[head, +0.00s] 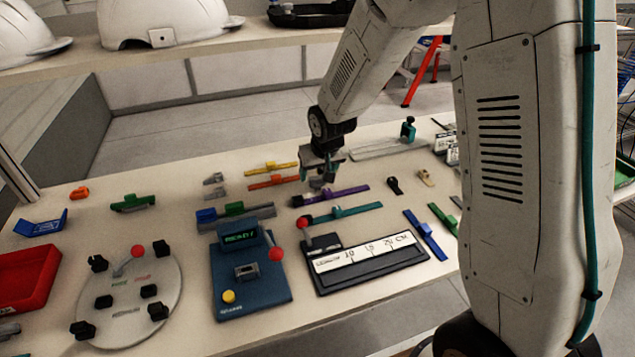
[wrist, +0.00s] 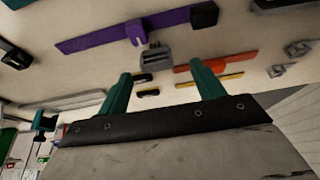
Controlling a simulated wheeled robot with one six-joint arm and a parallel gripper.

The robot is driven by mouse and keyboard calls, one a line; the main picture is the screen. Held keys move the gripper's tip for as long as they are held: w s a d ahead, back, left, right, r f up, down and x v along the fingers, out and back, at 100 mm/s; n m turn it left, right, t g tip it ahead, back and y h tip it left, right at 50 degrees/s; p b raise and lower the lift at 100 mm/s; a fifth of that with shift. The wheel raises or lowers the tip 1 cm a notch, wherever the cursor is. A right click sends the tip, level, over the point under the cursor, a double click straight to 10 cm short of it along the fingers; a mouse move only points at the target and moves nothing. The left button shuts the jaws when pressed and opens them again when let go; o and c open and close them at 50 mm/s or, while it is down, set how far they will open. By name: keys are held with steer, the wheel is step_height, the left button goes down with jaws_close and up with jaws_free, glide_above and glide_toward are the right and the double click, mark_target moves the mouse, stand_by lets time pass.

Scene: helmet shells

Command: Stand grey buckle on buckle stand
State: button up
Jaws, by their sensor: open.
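My gripper (head: 323,172) is open and empty above the table, near the purple strap piece (head: 330,196). The wrist view shows its two teal fingers (wrist: 163,74) wide apart. A grey buckle-like piece (wrist: 157,57) lies in the wrist view beyond and between the fingertips, touching or just beside the purple strap (wrist: 105,38). In the head view my gripper largely covers that spot. Two other small grey pieces (head: 214,186) lie to the left of the orange and yellow straps, also seen in the wrist view (wrist: 298,48). I cannot tell which thing is the buckle stand.
Orange (head: 273,181) and yellow (head: 271,168) straps lie left of my gripper, a teal strap (head: 345,213) in front. A blue READY device (head: 250,290), a black ruler fixture (head: 368,264), a round plate (head: 130,300) and a red tray (head: 25,280) stand nearer. White helmets (head: 165,22) sit on a shelf behind.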

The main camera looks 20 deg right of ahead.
mark_target(318, 177)
steer(key=x, duration=0.4)
steer(key=shift+w+d+f, duration=0.2)
steer(key=shift+f, duration=0.1)
steer(key=c, duration=1.1)
steer(key=shift+r, duration=0.1)
